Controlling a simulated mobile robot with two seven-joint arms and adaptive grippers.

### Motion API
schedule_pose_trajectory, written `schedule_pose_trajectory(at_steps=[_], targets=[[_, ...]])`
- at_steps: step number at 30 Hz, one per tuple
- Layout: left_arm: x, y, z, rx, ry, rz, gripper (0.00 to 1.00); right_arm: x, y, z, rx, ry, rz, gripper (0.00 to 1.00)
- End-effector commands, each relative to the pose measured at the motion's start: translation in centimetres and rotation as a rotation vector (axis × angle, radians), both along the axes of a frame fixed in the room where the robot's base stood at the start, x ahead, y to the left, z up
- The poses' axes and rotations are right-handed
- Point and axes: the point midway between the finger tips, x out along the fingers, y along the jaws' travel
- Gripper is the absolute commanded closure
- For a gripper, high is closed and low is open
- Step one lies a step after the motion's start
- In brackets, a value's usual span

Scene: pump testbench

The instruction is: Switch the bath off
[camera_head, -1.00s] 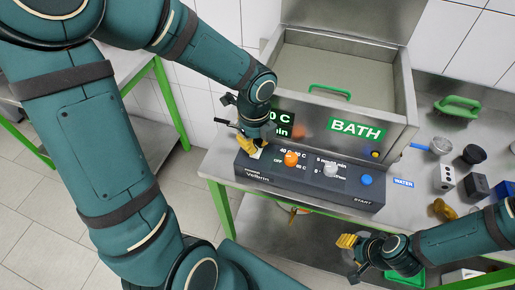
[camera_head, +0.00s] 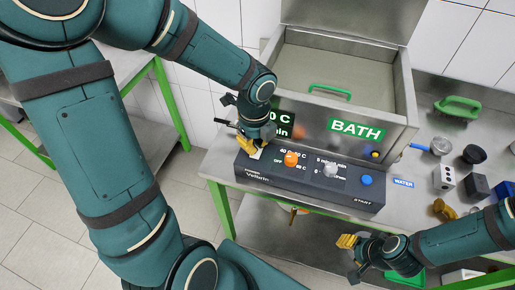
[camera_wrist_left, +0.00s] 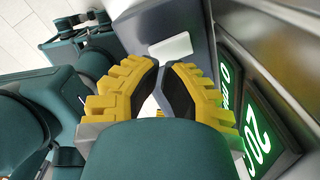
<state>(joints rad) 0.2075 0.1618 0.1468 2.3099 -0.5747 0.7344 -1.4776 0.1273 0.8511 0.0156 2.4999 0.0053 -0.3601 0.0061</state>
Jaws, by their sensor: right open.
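The bath (camera_head: 296,133) is a steel tank with a green BATH sign, a lit green display (camera_head: 284,123) and a dark control panel (camera_head: 300,188) in front. The panel bears an orange knob (camera_head: 291,159), a grey knob (camera_head: 331,169) and a blue START button (camera_head: 366,180). My left gripper (camera_head: 256,151) is over the panel's left end. In the left wrist view its yellow fingers (camera_wrist_left: 163,66) are together, their tips just before a white switch plate (camera_wrist_left: 171,47); contact cannot be told. My right gripper (camera_head: 346,241) is open and empty, in front of the table.
On the steel table to the right are a green-handled item (camera_head: 457,107), a white block (camera_head: 444,179), dark blocks (camera_head: 476,187) and a brass part (camera_head: 443,209). The table's front edge runs below the panel.

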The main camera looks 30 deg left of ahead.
Motion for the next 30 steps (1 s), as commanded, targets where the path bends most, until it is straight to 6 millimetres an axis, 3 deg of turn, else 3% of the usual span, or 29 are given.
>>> schedule_pose_trajectory(at_steps=[30], targets=[[0.0, 0.0, -1.4, 0.0, 0.0, 0.0, 1.0, 0.0, 0.0, -1.0, 0.0, 0.0, 0.0, 0.53]])
